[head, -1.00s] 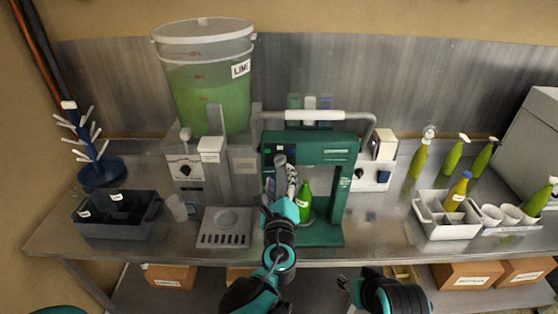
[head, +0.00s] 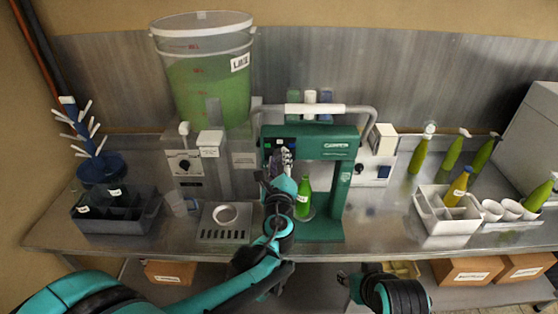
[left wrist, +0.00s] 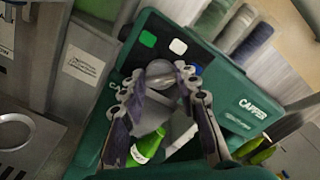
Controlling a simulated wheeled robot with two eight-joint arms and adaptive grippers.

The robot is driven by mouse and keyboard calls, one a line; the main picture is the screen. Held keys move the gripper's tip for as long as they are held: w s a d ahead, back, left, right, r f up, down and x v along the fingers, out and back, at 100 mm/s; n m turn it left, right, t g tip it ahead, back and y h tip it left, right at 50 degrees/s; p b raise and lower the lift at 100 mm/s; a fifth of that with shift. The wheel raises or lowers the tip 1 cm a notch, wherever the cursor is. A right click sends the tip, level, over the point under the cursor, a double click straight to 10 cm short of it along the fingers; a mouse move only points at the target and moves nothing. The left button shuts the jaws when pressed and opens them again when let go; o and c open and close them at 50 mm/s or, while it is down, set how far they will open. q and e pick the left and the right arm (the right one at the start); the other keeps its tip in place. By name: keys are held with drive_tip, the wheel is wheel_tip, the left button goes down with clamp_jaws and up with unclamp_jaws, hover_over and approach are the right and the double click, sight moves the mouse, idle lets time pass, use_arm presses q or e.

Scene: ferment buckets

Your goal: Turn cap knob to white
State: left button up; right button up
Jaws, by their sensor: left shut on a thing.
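The green capper (head: 340,146) stands at the middle of the bench. In the left wrist view its panel (left wrist: 215,90) carries a green mark (left wrist: 147,39), a white mark (left wrist: 178,46) and a dark blue mark to the right. The grey cap knob (left wrist: 159,68) sits below the marks, partly covered by my fingers; I cannot tell where it points. My left gripper (head: 281,147) is at the panel, its two fingers (left wrist: 157,80) closed on either side of the knob. My right gripper (head: 345,280) hangs low before the bench, away from the capper; its jaws are unclear.
A green bottle (head: 304,196) stands in the capper, close right of my left gripper. The lime bucket (head: 207,88) and filler (head: 186,167) are at left. A dark crate (head: 140,213), a white crate (head: 432,219) and several green bottles flank the capper.

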use_arm(q)
drive_tip(key=shift+n, duration=0.4)
drive_tip(key=n, duration=0.3)
drive_tip(key=shift+n, duration=0.4)
drive_tip(key=shift+f+n+b, duration=0.1)
drive_tip(key=shift+n+b, duration=0.35)
drive_tip(key=shift+n, duration=1.65)
drive_tip(key=o, duration=1.2)
drive_tip(key=shift+c, duration=0.2)
drive_tip(key=s, duration=1.2)
